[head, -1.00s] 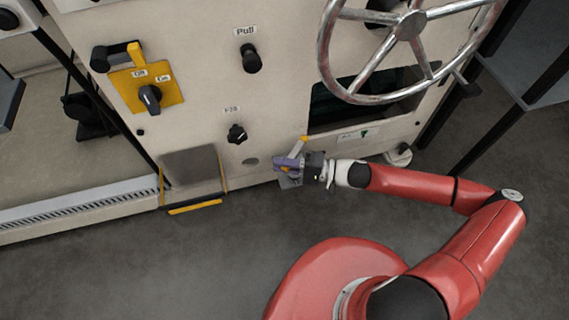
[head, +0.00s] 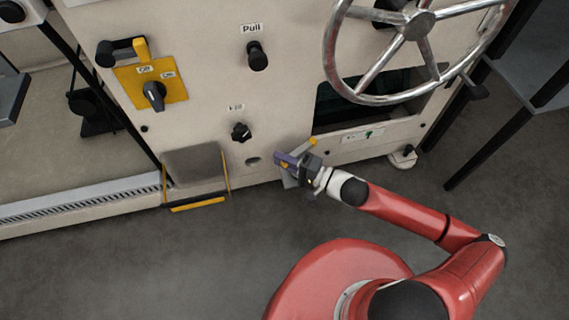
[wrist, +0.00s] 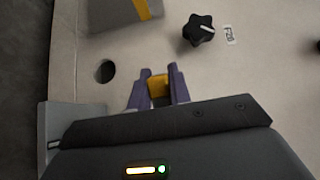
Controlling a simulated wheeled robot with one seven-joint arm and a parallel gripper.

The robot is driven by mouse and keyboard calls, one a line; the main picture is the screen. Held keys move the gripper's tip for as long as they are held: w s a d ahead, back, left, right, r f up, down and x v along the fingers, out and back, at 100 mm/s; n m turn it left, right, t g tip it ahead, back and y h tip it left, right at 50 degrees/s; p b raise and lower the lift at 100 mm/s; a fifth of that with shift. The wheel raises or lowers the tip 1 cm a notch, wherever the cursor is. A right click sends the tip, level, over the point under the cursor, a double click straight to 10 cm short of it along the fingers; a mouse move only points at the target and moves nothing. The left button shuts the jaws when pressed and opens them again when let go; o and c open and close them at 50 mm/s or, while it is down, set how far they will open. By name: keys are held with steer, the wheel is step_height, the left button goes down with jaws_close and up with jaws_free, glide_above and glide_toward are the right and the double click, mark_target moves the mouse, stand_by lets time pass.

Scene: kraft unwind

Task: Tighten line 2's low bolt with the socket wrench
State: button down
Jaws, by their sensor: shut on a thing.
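My gripper (head: 284,160) is low at the machine's front panel, its purple fingers shut on a yellow piece (wrist: 158,88), which appears to be part of the socket wrench. The rest of that piece is hidden by the fingers and gripper body. A dark round hole (head: 253,162) in the panel lies just left of the fingertips; in the wrist view it is the dark hole (wrist: 105,70), apart from the fingers. No bolt head can be made out. A pale bar with a yellow tip (head: 313,142) shows just behind my gripper.
A black star knob (head: 241,132) sits above the hole. A grey plate with yellow edging (head: 195,165) juts out at left. A grey bracket (wrist: 58,122) is close beside my gripper. The handwheel (head: 418,25) is above right. The floor in front is open.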

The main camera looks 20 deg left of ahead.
steer(key=shift+w+a+f+m+t+b, duration=0.15)
steer(key=shift+m+t+b, duration=0.35)
steer(key=shift+b, duration=2.45)
steer(key=shift+r, duration=0.2)
steer(key=shift+b, duration=0.3)
steer(key=shift+w+a+m+t+h+b, duration=0.2)
steer(key=shift+m+t+h+b, duration=0.3)
steer(key=shift+t, duration=0.4)
steer(key=shift+w+a+m+t+h+b, duration=0.15)
steer(key=shift+m+t+h, duration=0.15)
steer(key=shift+m+t, duration=0.45)
steer(key=shift+f+t, duration=0.1)
steer(key=shift+t, duration=0.25)
